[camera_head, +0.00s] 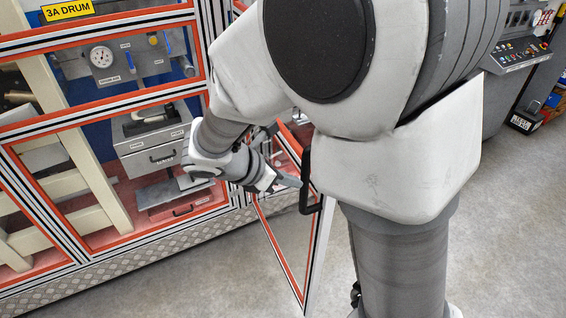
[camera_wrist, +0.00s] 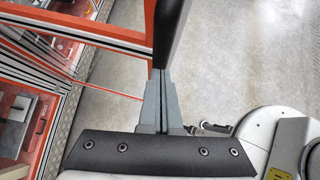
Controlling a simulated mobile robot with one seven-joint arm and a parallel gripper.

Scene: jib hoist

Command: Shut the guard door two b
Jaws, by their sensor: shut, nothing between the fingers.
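A guard door (camera_head: 317,248) with a red, black and white striped frame and a clear pane stands swung out from the enclosure. I cannot read any label on it, so I cannot tell if it is two b. Its black handle (camera_head: 306,182) is on the free edge. My gripper (camera_head: 296,181) is shut and empty, with its tips close by the handle. In the wrist view the shut fingers (camera_wrist: 164,75) point at the lower end of the black handle (camera_wrist: 170,30). I cannot tell if they touch. My arm hides the upper part of the door.
The enclosure's striped frame (camera_head: 120,98) runs along the left, with a yellow 3A DRUM sign (camera_head: 67,10). Behind it are a gauge (camera_head: 101,56) and a drawer unit (camera_head: 155,155). A control console (camera_head: 516,52) stands at top right.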

